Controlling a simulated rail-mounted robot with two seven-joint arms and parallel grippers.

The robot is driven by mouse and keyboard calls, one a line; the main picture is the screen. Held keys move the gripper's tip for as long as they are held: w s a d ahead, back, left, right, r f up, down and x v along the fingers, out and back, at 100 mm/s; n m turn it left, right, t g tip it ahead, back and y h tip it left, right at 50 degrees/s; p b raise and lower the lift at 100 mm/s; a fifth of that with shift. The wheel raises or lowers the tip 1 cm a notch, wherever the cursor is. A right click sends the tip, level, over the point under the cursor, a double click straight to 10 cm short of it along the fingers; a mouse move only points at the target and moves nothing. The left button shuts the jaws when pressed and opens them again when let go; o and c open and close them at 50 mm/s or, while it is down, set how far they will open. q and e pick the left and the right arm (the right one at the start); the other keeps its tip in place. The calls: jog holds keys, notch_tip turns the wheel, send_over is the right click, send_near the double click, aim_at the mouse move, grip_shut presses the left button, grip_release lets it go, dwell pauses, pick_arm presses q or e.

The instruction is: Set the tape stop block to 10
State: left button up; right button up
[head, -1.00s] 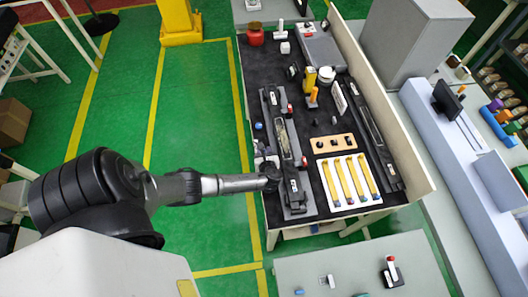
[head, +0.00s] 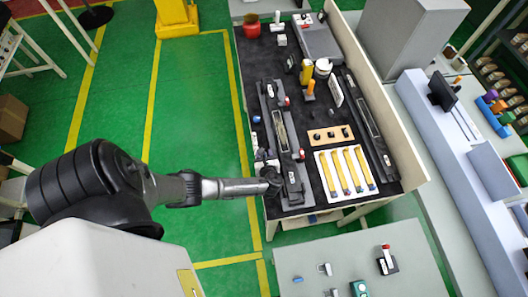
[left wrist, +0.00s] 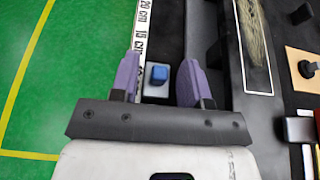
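In the head view, my left gripper (head: 272,178) is at the near left edge of the black-topped table (head: 305,222). The block cannot be made out clearly there. My right gripper is not in view.
A long dark fixture (head: 281,130) lies right of the left gripper. A wooden board with black knobs (head: 331,135) and a white board with several yellow strips (head: 346,172) lie further right. Green floor (head: 200,130) is clear at left.

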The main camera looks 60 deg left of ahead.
pick_arm(q)
jog(key=v, duration=1.2)
jog(key=shift+v, duration=0.9)
jog(key=shift+w, duration=0.1)
